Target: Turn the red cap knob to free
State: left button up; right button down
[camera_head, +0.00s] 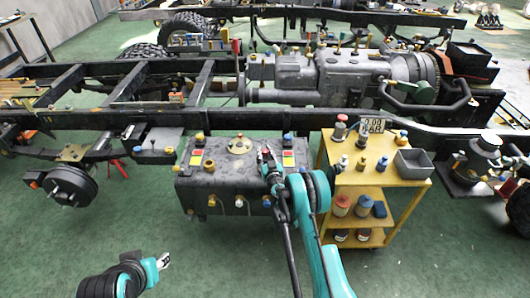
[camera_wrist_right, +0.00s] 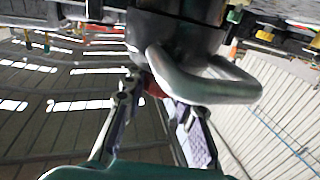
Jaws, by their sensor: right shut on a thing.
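My right gripper (camera_head: 266,157) is over the top of the grey tank (camera_head: 225,183), in the middle of the head view. It is shut on a small red thing, which I take to be the red cap knob; a bit of red shows at the fingertips. In the right wrist view, red (camera_wrist_right: 153,86) shows between the two fingers (camera_wrist_right: 158,100). Most of the knob is hidden, and I cannot tell its turn angle. My left gripper (camera_head: 163,261) is low at the left, over the floor and away from the tank; its jaws are too small to read.
Yellow and blue caps and coloured labels sit around the gripper on the tank. A yellow cart (camera_head: 375,205) with bottles and a grey bin (camera_head: 413,162) stands close at the right. The black chassis rail (camera_head: 95,117) runs behind. Green floor is free in front.

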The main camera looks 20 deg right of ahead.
aim_at(265, 150)
jog(key=c, duration=1.2)
grip_release()
notch_tip(265, 150, up, 10)
jog(key=shift+r, duration=0.1)
